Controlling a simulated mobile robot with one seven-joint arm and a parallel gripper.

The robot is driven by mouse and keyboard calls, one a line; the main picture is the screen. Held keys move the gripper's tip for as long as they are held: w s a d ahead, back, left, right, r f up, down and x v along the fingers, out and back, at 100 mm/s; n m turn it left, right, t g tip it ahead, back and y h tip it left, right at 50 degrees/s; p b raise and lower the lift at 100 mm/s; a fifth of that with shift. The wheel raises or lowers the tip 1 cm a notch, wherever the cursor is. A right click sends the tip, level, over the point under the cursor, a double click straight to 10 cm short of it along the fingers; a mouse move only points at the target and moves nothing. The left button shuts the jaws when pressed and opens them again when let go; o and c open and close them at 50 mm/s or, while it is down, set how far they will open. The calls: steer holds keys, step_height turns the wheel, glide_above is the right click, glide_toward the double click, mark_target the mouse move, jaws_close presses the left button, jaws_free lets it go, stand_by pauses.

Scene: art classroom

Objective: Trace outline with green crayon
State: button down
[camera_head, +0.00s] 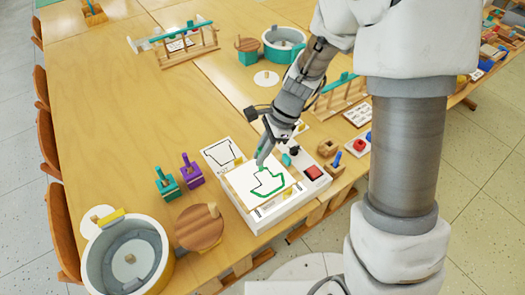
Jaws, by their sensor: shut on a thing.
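My gripper (264,155) is above the far edge of a white sheet (262,204) on a low white box near the table's front edge. It is shut on a green crayon (261,163), which points down at the sheet. The crayon's tip seems to be at the top of the drawn shape; I cannot tell whether it touches. The outline (281,189) on the sheet is green along its right and lower sides and dark along part of its upper left.
Purple (190,167) and teal (166,184) block stands are left of the box. A round wooden lid (199,227) and a grey-and-yellow tub (127,256) are at the front left. Small blocks sit right of the sheet. The table's left middle is clear.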

steer(key=shift+s+a+p, duration=0.35)
steer(key=shift+s+a, duration=0.25)
steer(key=shift+a, duration=0.25)
stand_by(1.1)
steer(key=shift+s, duration=0.15)
steer(key=shift+s, duration=0.1)
stand_by(0.4)
steer(key=shift+s+d, duration=0.15)
steer(key=shift+s, duration=0.1)
steer(key=shift+s+d, duration=0.45)
steer(key=shift+s, duration=0.1)
stand_by(0.9)
steer(key=shift+s+d, duration=0.1)
steer(key=shift+s, duration=0.15)
steer(key=shift+s+d, duration=0.2)
steer(key=shift+s, duration=0.1)
steer(key=shift+s, duration=0.2)
stand_by(0.6)
steer(key=shift+s+a+p, duration=0.45)
steer(key=shift+s+a, duration=0.15)
steer(key=shift+a, duration=0.3)
stand_by(1.3)
